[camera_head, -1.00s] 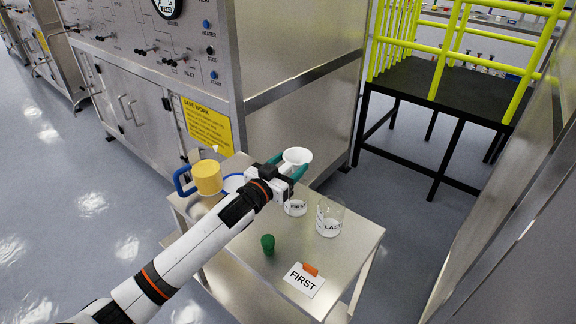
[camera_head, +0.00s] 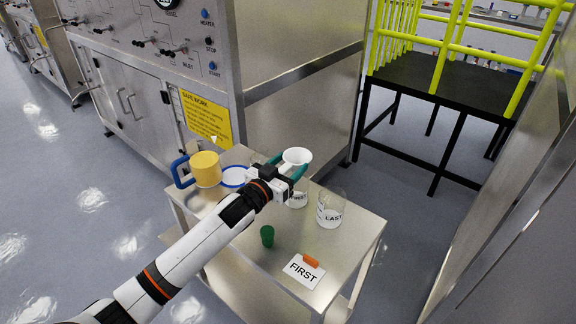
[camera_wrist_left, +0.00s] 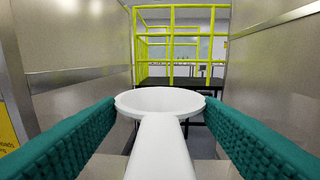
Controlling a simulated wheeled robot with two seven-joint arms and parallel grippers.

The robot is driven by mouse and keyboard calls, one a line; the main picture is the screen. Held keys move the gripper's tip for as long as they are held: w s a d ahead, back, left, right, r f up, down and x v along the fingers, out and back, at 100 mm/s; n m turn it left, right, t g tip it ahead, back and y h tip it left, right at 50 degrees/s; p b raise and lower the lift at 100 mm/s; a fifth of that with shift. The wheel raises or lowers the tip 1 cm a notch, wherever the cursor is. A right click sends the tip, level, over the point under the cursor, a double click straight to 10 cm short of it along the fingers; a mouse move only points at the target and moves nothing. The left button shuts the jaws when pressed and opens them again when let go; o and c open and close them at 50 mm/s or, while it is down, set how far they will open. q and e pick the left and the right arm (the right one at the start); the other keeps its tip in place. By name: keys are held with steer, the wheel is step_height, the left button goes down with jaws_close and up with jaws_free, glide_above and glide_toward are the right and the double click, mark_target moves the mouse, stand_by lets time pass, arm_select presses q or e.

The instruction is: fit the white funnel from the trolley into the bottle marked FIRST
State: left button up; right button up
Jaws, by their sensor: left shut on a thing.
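The white funnel (camera_head: 297,156) is held wide mouth up between the teal fingers of my left gripper (camera_head: 289,169). In the left wrist view the funnel (camera_wrist_left: 160,102) sits between the two teal fingers (camera_wrist_left: 160,135). The bottle marked FIRST (camera_head: 298,200) stands on the trolley (camera_head: 262,262) right below the gripper; its upper part is hidden by the gripper. I cannot tell whether the funnel's stem is in the bottle's neck. My right gripper does not show.
A clear beaker marked LAST (camera_head: 331,208) stands right of the bottle. A green stopper (camera_head: 267,236) and a FIRST card (camera_head: 303,271) with an orange holder lie nearer. A yellow mug-like vessel (camera_head: 205,169) and a blue-rimmed dish (camera_head: 234,176) are at the left. Steel cabinets flank the trolley.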

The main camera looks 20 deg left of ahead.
arm_select(q)
steer(key=shift+f, duration=0.25)
stand_by(0.6)
steer(key=o, duration=1.1)
steer(key=shift+c, duration=0.2)
steer(key=shift+s+a+f, duration=0.1)
steer(key=shift+s, duration=0.4)
steer(key=b+v, duration=0.1)
steer(key=v, duration=1)
